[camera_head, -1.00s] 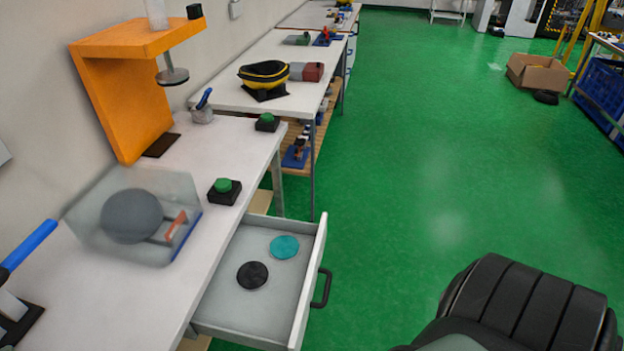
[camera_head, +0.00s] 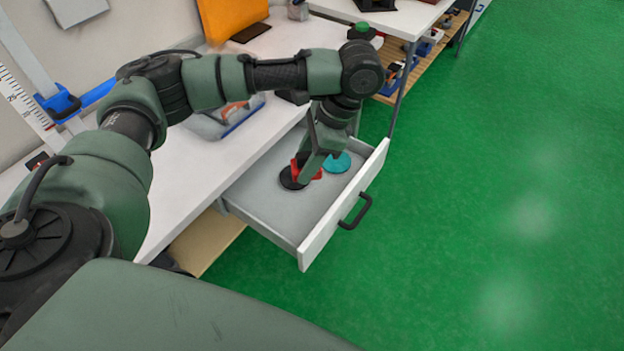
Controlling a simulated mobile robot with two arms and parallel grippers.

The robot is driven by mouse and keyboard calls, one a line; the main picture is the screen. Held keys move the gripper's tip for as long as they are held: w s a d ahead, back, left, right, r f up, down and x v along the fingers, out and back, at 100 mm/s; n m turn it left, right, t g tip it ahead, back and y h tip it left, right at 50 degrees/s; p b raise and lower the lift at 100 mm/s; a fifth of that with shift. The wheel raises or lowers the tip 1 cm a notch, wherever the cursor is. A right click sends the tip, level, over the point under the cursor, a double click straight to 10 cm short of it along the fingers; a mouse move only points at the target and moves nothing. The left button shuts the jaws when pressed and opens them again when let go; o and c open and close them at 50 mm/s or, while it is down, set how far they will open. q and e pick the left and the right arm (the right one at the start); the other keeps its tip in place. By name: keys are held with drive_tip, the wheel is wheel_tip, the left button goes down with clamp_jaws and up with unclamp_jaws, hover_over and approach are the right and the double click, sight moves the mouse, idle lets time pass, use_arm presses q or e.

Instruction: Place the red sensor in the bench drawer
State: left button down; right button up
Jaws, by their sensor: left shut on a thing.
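The bench drawer (camera_head: 264,212) is pulled open below the white bench top. My left gripper (camera_head: 306,178) reaches down over the drawer and is shut on the red sensor (camera_head: 296,171), of which only small red parts show around the fingers. The sensor is over the drawer's inside, in front of the black disc in the picture; I cannot tell whether it touches the drawer floor. The black disc (camera_head: 288,182) and a teal disc (camera_head: 338,163) lie flat in the drawer. My right gripper is not in view.
The drawer's front panel (camera_head: 345,205) with its dark handle (camera_head: 356,212) sticks out over the green floor (camera_head: 480,180). The near part of the drawer floor is bare. A blue-edged grey holder (camera_head: 222,122) stands on the bench behind my arm.

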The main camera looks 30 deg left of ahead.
use_arm(q)
drive_tip(key=w+a+f+m+t+y+b, duration=0.1)
drive_tip(key=w+a+f+m+t+b, duration=0.2)
drive_tip(key=w+a+f+m+b, duration=0.35)
drive_tip(key=m+p, duration=0.1)
drive_tip(key=m, duration=0.1)
hover_over(289, 205)
drive_tip(key=d, duration=0.2)
drive_tip(key=f, duration=1.4)
drive_tip(key=shift+s+a+f, duration=0.1)
drive_tip(key=shift+a+f, duration=0.15)
drive_tip(key=shift+f, duration=0.05)
wheel_tip(289, 205, down, 5)
drive_tip(key=shift+f, duration=0.1)
drive_tip(key=shift+f, duration=0.1)
drive_tip(key=c, duration=0.8)
unclamp_jaws()
drive_tip(key=v, duration=1.2)
